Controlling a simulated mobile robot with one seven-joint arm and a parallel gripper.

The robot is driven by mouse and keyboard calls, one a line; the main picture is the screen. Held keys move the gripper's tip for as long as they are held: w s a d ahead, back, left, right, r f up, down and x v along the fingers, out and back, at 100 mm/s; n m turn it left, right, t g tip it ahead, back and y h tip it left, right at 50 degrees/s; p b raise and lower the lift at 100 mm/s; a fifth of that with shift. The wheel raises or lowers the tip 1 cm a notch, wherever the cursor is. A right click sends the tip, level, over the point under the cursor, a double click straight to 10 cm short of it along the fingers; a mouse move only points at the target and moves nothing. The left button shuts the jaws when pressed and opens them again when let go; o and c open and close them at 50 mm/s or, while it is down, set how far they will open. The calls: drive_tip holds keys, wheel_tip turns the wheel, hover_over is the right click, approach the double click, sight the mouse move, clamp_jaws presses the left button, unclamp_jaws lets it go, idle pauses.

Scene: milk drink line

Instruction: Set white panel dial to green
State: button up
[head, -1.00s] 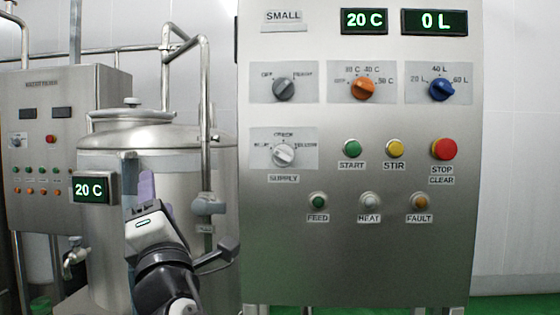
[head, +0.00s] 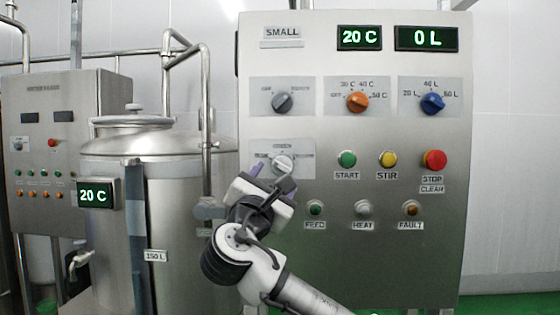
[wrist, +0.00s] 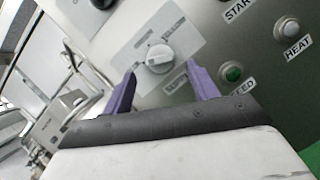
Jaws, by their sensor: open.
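The plate's printed position words are too blurred there to read. My gripper (head: 268,180) is in front of the panel just below the dial, partly covering the plate's lower part. In the wrist view my gripper (wrist: 161,82) is open and empty.
START (head: 347,159), STIR (head: 388,159) and STOP (head: 434,160) buttons are to the right. The FEED lamp (head: 315,207) is close to my gripper. A steel tank (head: 175,220) stands left.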

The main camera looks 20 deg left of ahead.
sight(281, 167)
drive_tip(key=p+x, duration=0.1)
drive_tip(key=x, duration=0.4)
drive_tip(key=shift+w+a, duration=0.1)
drive_tip(key=c, duration=0.9)
